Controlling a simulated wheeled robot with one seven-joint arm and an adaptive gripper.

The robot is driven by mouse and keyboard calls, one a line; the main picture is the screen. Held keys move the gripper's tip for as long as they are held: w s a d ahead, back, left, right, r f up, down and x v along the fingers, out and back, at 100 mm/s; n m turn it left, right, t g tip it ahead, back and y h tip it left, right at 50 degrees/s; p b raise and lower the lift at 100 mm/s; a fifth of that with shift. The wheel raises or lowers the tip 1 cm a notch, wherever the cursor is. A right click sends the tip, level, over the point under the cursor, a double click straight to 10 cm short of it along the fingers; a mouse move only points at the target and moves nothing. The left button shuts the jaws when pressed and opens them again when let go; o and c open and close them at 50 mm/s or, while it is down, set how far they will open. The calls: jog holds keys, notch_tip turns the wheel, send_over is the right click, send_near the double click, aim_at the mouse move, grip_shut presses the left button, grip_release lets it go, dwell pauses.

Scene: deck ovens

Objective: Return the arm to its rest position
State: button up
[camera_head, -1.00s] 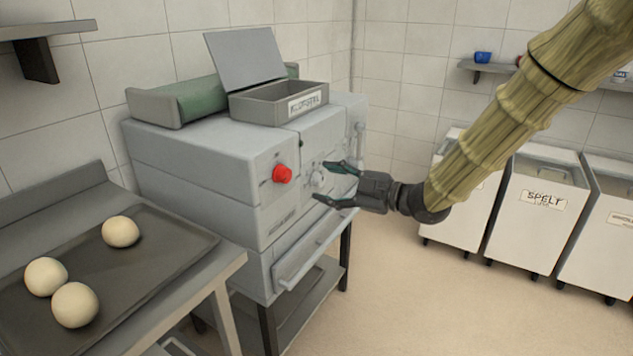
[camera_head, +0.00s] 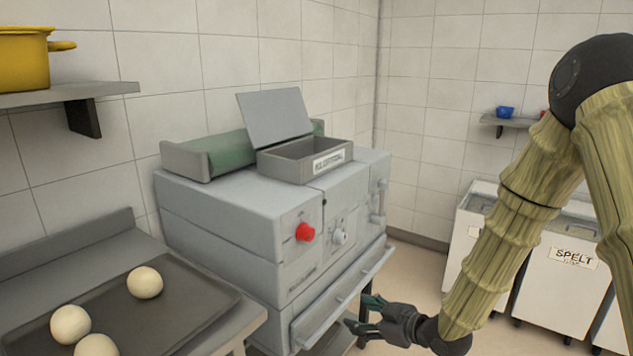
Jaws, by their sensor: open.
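My gripper (camera_head: 366,315) is low in the picture, in front of the lower drawer-like front of the grey machine (camera_head: 225,220). Its dark fingers with teal pads are apart and nothing is between them. My arm, in a bamboo-like cover, bends at a dark elbow at the upper right and comes down to the gripper. The machine's front carries a red knob (camera_head: 305,232) and a pale knob (camera_head: 340,236), both above and left of the gripper. I cannot tell how close the fingers are to the machine.
An open labelled box (camera_head: 331,165) and a green roll (camera_head: 232,152) sit on the machine. A dark tray (camera_head: 205,291) with dough balls (camera_head: 145,282) lies at left. A yellow pot (camera_head: 22,62) stands on a shelf. White bins, one marked SPELT (camera_head: 566,295), stand at right. Some floor is clear.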

jog(key=s+d+f+m+g+h+p, duration=0.2)
jog(key=s+d+f+m+h, duration=0.15)
jog(key=s+f, duration=0.6)
jog(key=s+d+f+m+g+h+p, duration=0.2)
jog(key=s+f+m, duration=0.2)
jog(key=s+f, duration=0.55)
jog(key=s+d+f+m+g+h+p, duration=0.1)
jog(key=s+d+f+m+g, duration=0.1)
jog(key=s, duration=0.9)
jog(key=s+d+f+m+g+h+p, duration=0.1)
jog(key=s+d+f+m+g+h, duration=0.1)
jog(key=s, duration=0.8)
notch_tip(320, 180, down, 3)
jog(key=shift+s+d+r+m+g, duration=0.15)
jog(key=shift+s+d+m+g, duration=0.35)
jog(key=shift+g, duration=0.4)
jog(key=shift+w, duration=0.15)
jog(key=shift+c, duration=0.5)
